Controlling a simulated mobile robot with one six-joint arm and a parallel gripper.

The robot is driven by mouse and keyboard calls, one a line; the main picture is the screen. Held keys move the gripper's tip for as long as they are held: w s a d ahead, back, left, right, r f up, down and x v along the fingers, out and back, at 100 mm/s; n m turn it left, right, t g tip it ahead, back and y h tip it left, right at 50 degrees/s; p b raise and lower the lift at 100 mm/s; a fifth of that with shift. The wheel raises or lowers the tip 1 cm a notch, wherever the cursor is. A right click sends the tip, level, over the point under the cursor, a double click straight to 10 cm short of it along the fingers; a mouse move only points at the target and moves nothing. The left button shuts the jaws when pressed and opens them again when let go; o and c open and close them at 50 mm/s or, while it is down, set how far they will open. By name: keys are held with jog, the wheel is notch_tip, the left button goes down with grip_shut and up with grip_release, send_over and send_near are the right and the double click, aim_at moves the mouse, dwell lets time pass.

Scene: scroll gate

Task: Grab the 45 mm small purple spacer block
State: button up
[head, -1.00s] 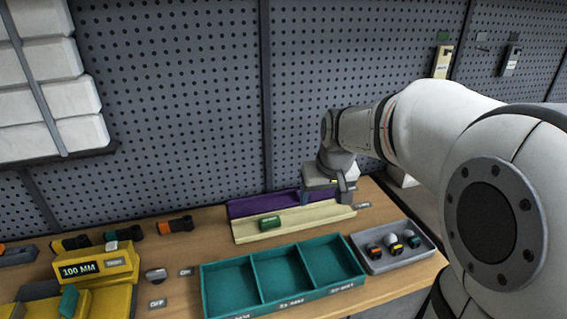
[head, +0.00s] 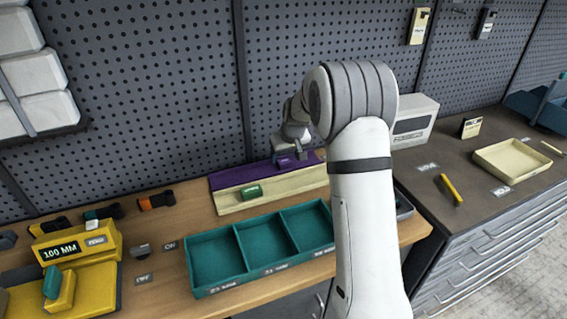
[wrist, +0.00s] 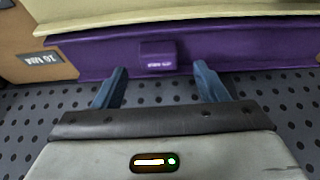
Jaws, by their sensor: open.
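The small purple spacer block (wrist: 158,57) lies in the purple trough (wrist: 95,57), with a pale label on its face too small to read. In the wrist view it sits ahead of my gripper (wrist: 160,75), roughly centred between the two open blue fingers and just beyond their tips. The block also shows in the head view (head: 285,161), in the purple trough (head: 235,176) at the back of the bench, close below my gripper (head: 298,153). My gripper holds nothing. The block's length cannot be read.
A cream trough (head: 290,186) with a green block (head: 251,191) lies in front of the purple one. A teal three-compartment tray (head: 262,273) stands nearer. A yellow 100 MM device (head: 85,247) is at left. The pegboard wall (head: 150,100) rises close behind the troughs.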

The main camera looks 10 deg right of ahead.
aim_at(284, 161)
jog(key=x, duration=0.3)
jog(key=shift+f, duration=0.2)
jog(key=shift+s, duration=0.1)
jog(key=c, duration=1.1)
